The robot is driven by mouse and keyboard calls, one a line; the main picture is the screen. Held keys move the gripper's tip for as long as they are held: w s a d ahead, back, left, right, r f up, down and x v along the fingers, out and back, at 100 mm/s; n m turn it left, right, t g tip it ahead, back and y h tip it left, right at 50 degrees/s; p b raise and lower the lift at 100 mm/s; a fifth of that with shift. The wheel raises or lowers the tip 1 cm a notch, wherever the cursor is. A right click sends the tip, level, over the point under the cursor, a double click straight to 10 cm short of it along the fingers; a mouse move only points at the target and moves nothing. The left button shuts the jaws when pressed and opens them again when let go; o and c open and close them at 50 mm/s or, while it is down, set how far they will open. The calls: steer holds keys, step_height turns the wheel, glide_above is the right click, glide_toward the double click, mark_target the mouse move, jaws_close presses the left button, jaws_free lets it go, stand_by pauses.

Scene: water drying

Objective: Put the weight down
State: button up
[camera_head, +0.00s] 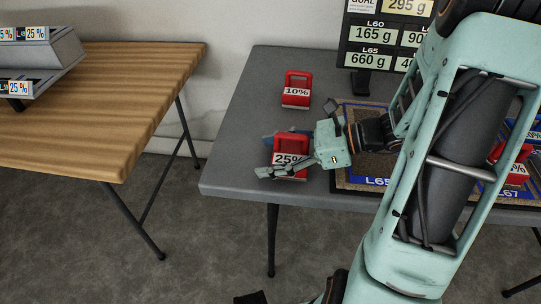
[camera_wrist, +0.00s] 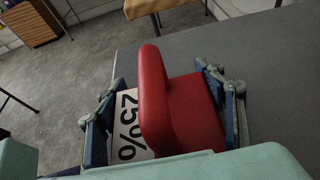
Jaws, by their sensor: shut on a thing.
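My gripper (camera_head: 283,155) is shut on a red weight (camera_head: 291,144) labelled 25%, at the left part of the grey table (camera_head: 236,150). In the wrist view the red weight (camera_wrist: 180,110) fills the space between the two blue-padded fingers (camera_wrist: 165,115), with its handle toward the camera and its label on the left. I cannot tell whether its base touches the table. A second red weight (camera_head: 297,91), labelled 10%, stands upright on the table behind it.
A sand-coloured board with blue labels (camera_head: 347,180) lies right of my gripper. Another red weight (camera_head: 517,172) shows behind my arm at the right. A dark display board (camera_head: 383,44) stands at the back. A wooden table (camera_head: 110,95) is at the left, across a gap.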

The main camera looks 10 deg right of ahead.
mark_target(308, 147)
steer(key=shift+r, duration=0.1)
steer(key=o, duration=2)
steer(key=shift+d+r, duration=0.1)
steer(key=p+v, duration=0.2)
steer(key=v, duration=0.8)
steer(key=shift+s+d+r+p, duration=0.1)
steer(key=shift+d+r+p, duration=0.05)
steer(key=shift+d+p, duration=0.2)
steer(key=shift+s+d+r, duration=0.15)
steer(key=shift+s+d, duration=0.1)
steer(key=shift+d, duration=0.2)
